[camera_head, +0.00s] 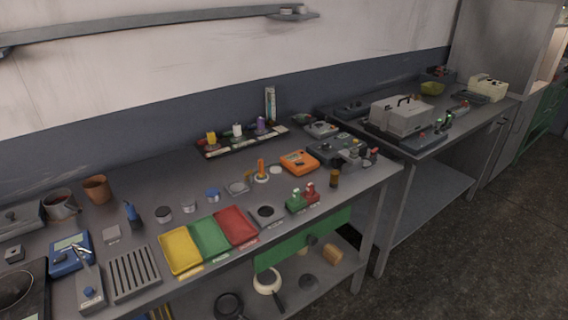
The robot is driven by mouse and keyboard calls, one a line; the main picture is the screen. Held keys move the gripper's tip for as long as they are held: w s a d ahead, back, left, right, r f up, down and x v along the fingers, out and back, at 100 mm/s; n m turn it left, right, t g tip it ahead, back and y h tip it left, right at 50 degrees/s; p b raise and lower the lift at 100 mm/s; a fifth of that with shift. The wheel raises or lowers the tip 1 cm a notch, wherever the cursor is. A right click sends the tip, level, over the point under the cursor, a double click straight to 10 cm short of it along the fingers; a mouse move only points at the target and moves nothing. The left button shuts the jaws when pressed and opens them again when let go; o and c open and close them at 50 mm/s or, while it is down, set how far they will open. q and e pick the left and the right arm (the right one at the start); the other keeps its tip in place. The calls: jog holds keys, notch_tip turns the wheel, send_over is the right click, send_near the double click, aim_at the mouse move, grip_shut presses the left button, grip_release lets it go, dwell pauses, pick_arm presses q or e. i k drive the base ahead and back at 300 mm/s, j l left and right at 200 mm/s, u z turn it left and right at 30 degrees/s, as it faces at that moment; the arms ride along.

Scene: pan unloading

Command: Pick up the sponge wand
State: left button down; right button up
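I cannot pick out a sponge wand with certainty. A small upright blue-handled item (132,214) stands on the near bench toward the left. An upright orange item (261,168) stands in a small round holder near the middle of the bench. Both are too small to identify. Neither of my grippers shows in the head view.
The near bench (155,190) carries yellow (180,250), green (209,238) and red (236,225) trays along its front, with an orange device (299,162) behind. Pans (267,280) sit on the lower shelf. A second bench stands right, with open floor (470,240) before it.

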aim_at(261, 172)
jog(key=i+u, duration=0.25)
jog(key=i, duration=0.65)
